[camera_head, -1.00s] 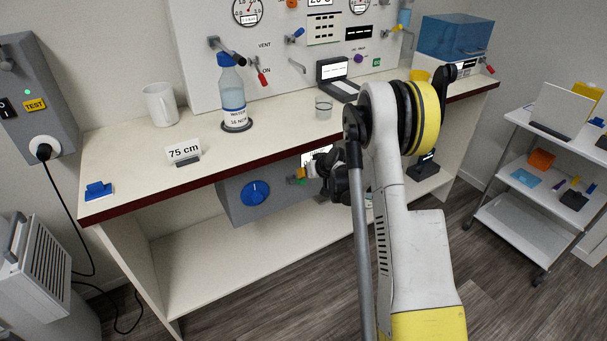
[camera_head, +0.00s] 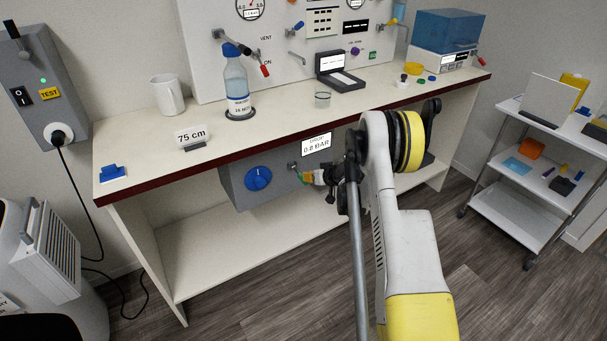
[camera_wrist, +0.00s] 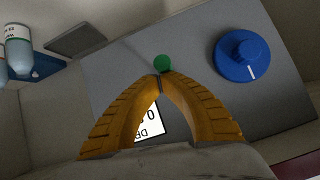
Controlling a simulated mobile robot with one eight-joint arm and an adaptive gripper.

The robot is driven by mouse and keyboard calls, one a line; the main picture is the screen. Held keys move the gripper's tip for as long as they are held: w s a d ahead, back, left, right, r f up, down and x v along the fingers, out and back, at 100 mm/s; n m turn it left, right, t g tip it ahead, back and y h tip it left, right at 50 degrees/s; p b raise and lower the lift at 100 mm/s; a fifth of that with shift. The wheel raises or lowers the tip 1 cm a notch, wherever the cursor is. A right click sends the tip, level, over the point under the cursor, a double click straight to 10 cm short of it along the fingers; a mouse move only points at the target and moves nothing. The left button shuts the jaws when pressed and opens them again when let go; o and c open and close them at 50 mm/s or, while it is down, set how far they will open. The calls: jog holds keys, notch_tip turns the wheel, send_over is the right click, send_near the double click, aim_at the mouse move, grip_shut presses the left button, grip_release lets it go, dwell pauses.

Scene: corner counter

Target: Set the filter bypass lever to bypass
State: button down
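A grey filter box (camera_head: 235,190) hangs under the counter. It carries a blue round knob (camera_head: 258,178), also in the wrist view (camera_wrist: 246,58), and a white display (camera_head: 316,145) reading "DROP 0.8 BAR". A small lever with a green ball end (camera_wrist: 163,63) sits on the box's face between knob and display; its metal pivot (camera_head: 292,166) shows in the head view. My gripper (camera_wrist: 160,80) has yellow fingers whose tips meet right by the green ball, with nothing seen between them. Whether they touch the ball is unclear. Lettering for the lever's positions is not readable.
The lower shelf (camera_head: 230,240) looks clear. A cart (camera_head: 520,180) stands at right.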

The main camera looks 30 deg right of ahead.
jog(key=shift+w+d+f, duration=0.1)
jog(key=shift+w+f, duration=0.05)
jog(key=shift+f, duration=2.05)
